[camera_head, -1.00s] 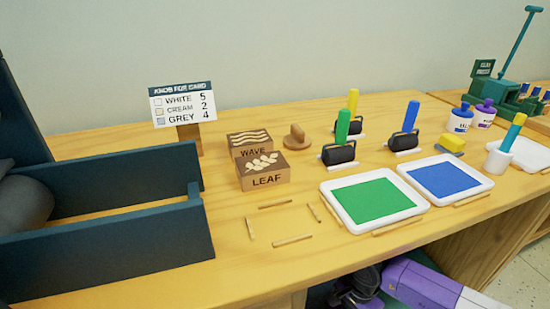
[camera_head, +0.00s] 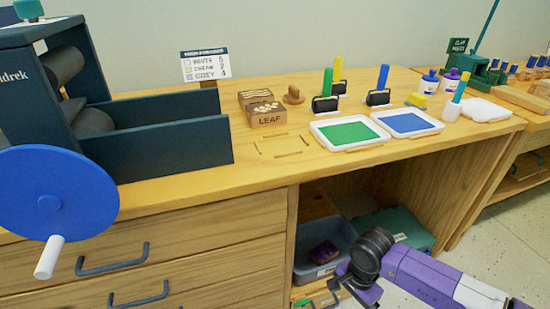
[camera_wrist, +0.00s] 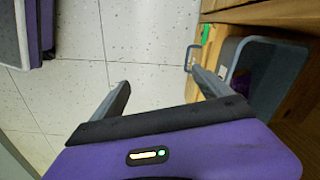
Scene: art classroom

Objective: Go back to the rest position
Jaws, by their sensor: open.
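My gripper (camera_wrist: 163,92) is open and empty in the wrist view, its two dark fingers spread apart above the tiled floor. In the head view my purple arm reaches in from the lower right, in front of the open shelf under the table; the fingers there are small and partly cut off by the lower picture edge. Nothing is held between the fingers.
The wooden table (camera_head: 200,174) stands ahead, with a blue crank wheel (camera_head: 57,193) and white handle (camera_head: 49,257) sticking out at left. A grey bin (camera_head: 313,271) sits on the shelf; it shows beside the gripper in the wrist view (camera_wrist: 277,75). Floor (camera_head: 490,232) is free at right.

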